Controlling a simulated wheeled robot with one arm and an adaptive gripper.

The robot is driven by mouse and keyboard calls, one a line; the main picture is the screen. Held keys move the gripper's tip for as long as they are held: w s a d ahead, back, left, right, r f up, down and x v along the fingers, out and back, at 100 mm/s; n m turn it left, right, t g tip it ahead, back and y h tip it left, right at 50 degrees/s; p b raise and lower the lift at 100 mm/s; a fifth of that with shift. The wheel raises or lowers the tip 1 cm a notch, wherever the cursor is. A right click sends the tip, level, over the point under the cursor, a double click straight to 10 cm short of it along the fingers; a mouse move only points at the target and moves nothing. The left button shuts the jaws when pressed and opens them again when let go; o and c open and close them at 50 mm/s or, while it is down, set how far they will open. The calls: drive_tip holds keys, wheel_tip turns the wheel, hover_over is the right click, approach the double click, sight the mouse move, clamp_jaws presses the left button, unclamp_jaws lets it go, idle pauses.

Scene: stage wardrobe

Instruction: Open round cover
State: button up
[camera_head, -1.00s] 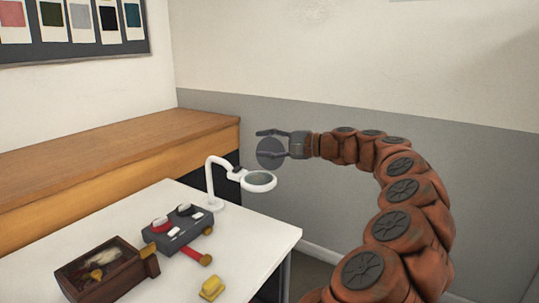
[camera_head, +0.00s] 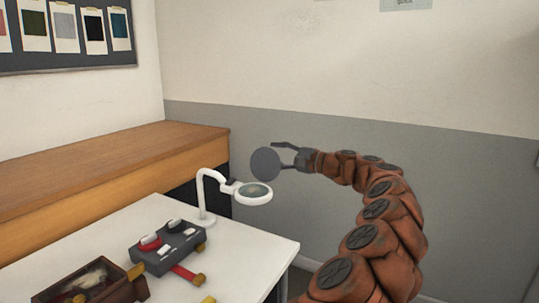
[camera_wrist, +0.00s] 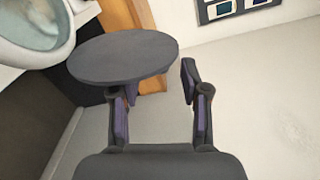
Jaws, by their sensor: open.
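The round cover (camera_head: 265,164) is a flat dark-grey disc, standing steeply up beside the white ring-shaped magnifier head (camera_head: 254,193). The ring's lens is bare in the head view. My gripper (camera_head: 281,157) is open at the disc's right side. Its upper finger is clear of the disc, and the other is largely hidden by the disc. In the wrist view the cover (camera_wrist: 122,57) lies ahead of my open gripper (camera_wrist: 155,90), partly over the left finger; contact cannot be told. The white ring (camera_wrist: 35,30) is beyond it at upper left.
The magnifier's white bent arm (camera_head: 203,195) stands on the white table (camera_head: 235,250). A grey box with red and white parts (camera_head: 168,245) and a brown open box (camera_head: 95,285) stand left. A wooden counter (camera_head: 110,170) runs behind. Space right of the table is clear.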

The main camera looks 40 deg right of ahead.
drive_tip(key=shift+x, duration=1.45)
clamp_jaws()
drive_tip(key=shift+f, duration=0.1)
